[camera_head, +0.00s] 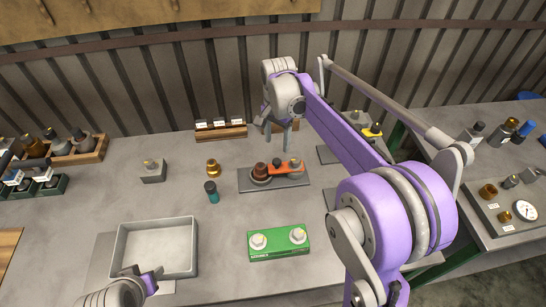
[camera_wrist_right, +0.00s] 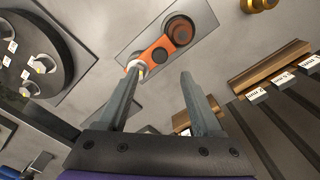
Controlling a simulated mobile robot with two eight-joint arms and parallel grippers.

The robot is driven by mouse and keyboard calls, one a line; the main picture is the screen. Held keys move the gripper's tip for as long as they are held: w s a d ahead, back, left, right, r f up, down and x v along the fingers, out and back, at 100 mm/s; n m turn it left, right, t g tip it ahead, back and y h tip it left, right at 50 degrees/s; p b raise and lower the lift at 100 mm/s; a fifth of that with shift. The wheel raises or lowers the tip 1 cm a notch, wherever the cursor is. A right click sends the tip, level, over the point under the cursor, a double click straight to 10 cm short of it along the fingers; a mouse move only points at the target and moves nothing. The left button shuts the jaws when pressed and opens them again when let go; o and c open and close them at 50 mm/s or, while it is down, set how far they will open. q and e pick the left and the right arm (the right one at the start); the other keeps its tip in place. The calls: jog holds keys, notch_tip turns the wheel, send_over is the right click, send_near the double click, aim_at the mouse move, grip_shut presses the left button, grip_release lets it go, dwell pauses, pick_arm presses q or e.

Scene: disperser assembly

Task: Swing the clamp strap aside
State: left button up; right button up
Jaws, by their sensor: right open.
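The orange clamp strap (camera_head: 285,167) lies across a dark base plate (camera_head: 250,186) on the bench. One end is by a brown round part (camera_head: 261,171); the other is by a small pale post. My right gripper (camera_head: 279,141) is open and empty, just behind and above the strap, fingers pointing down. In the right wrist view, the strap (camera_wrist_right: 157,53) lies beyond the fingertips (camera_wrist_right: 160,73), and the left finger overlaps its pale-post end. I cannot tell whether that finger touches it. My left gripper (camera_head: 148,284) shows only in part at the bottom left.
A grey tray (camera_head: 117,250) sits at front left and a green box (camera_head: 252,253) at front centre. A brass part (camera_head: 213,168) and teal bottle (camera_head: 212,196) stand left of the plate. A wooden labelled rack (camera_head: 222,134) is behind.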

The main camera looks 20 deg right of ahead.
aim_at(277, 161)
notch_tip(277, 161, down, 9)
jog(key=shift+r, duration=0.2)
grip_shut()
dwell(0.4)
dwell(1.1)
